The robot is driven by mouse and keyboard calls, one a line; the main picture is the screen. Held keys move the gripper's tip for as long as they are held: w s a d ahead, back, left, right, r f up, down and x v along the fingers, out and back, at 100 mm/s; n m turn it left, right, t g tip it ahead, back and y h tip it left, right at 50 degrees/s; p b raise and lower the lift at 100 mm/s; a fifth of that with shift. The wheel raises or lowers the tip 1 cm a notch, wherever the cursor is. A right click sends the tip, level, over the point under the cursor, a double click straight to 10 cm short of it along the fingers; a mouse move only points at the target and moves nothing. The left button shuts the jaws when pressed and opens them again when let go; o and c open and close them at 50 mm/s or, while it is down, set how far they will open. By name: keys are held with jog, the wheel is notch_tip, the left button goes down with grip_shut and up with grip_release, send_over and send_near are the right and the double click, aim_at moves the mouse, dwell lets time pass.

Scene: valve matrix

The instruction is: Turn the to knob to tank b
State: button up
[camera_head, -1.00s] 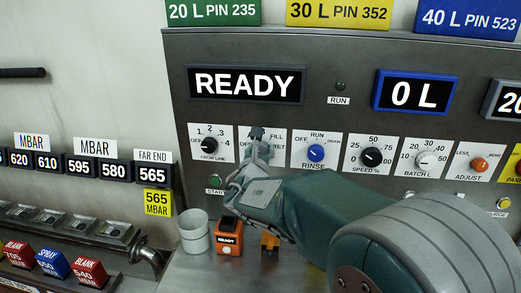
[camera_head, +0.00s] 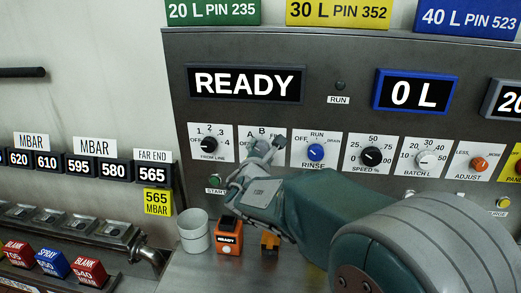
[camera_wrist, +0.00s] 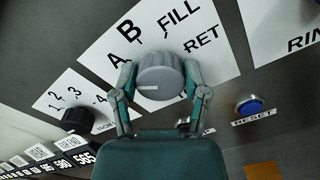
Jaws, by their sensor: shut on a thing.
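The selector knob is a round grey knob (camera_wrist: 161,72) on a white plate (camera_wrist: 108,48) marked A, B, FILL and RET in the wrist view. Its white mark lies on the knob's left side, below the letter A; I cannot tell exactly which label it points at. My gripper (camera_wrist: 160,82) has a finger on each side of the knob, closed on it.
The black 1-to-4 knob (camera_head: 209,146) is close on the left and the blue rinse knob (camera_head: 316,152) close on the right. A blue reset button (camera_wrist: 248,105) is below right in the wrist view. A white cup (camera_head: 194,232) and orange box (camera_head: 228,236) stand below.

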jog(key=m, duration=0.5)
jog(key=shift+m, duration=0.3)
jog(key=m, duration=0.5)
jog(key=shift+d+f, duration=0.1)
jog(key=shift+f, duration=0.15)
jog(key=shift+m, duration=0.4)
jog(key=shift+f, duration=0.1)
jog(key=o, duration=1.1)
jog(key=shift+o, duration=0.2)
